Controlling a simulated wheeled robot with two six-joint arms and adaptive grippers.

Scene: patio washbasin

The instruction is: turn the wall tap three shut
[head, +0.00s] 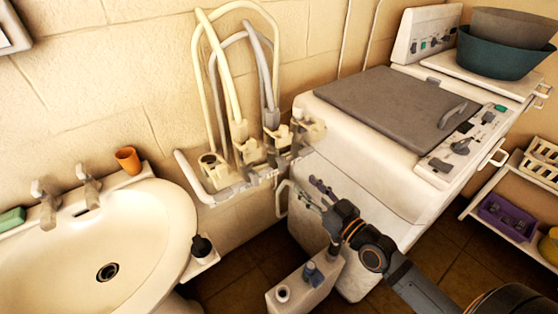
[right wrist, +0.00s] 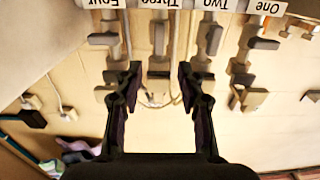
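Tap three has a dark grey lever (right wrist: 158,40) in the right wrist view, below the upside-down label "Three" (right wrist: 160,3). Its lever points along the picture's vertical, in line with the pipe. My right gripper (right wrist: 159,78) is open, with its two fingers apart on either side of tap three's column. The fingertips look a little below the lever in that view, and no contact shows. In the head view my right gripper (head: 310,191) is in front of the washing machine, below and right of the wall taps (head: 250,160). My left gripper is not in view.
Lever four (right wrist: 102,39) and lever one (right wrist: 262,43) lie crosswise; lever two (right wrist: 213,40) stands lengthwise. Hoses (head: 235,70) loop above the taps. The washbasin (head: 150,225) is left, the washing machine (head: 350,165) right. A pale container (head: 300,288) stands below my right gripper.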

